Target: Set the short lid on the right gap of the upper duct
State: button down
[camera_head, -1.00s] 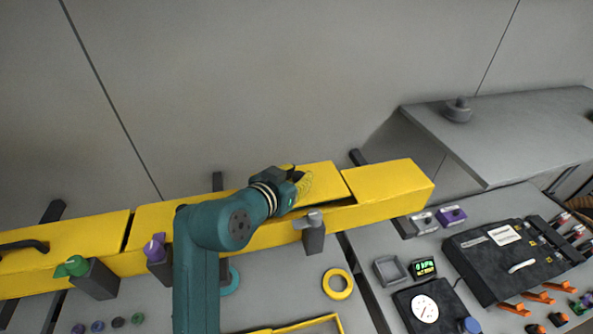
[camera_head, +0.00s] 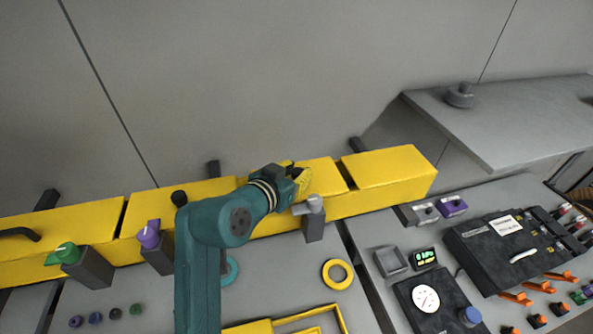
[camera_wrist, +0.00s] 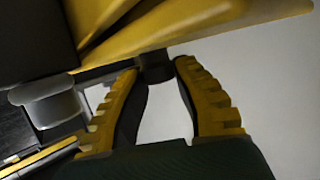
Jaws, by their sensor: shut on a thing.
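The yellow upper duct (camera_head: 390,195) runs across the middle of the head view. A short yellow lid (camera_head: 322,172) lies over the right gap of the duct or just above it; I cannot tell whether it touches. A dark slit shows between its right end and the fixed right cover (camera_head: 385,163). My gripper (camera_head: 298,178) is shut at the lid's left part. In the wrist view my fingers (camera_wrist: 158,70) close on a dark round knob (camera_wrist: 154,68) under a yellow surface (camera_wrist: 190,28). My gripper hides the lid's left end.
A grey clamp post (camera_head: 314,215) stands close in front of the duct, below the lid. Purple (camera_head: 149,235) and green (camera_head: 65,254) knobs stand further left. A yellow ring (camera_head: 338,274) lies on the bench. A grey shelf (camera_head: 510,120) juts out at the right.

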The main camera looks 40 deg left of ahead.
jog(key=shift+f, duration=0.3)
jog(key=c, duration=0.8)
grip_release()
jog(key=shift+c, duration=0.2)
jog(key=v, duration=1.2)
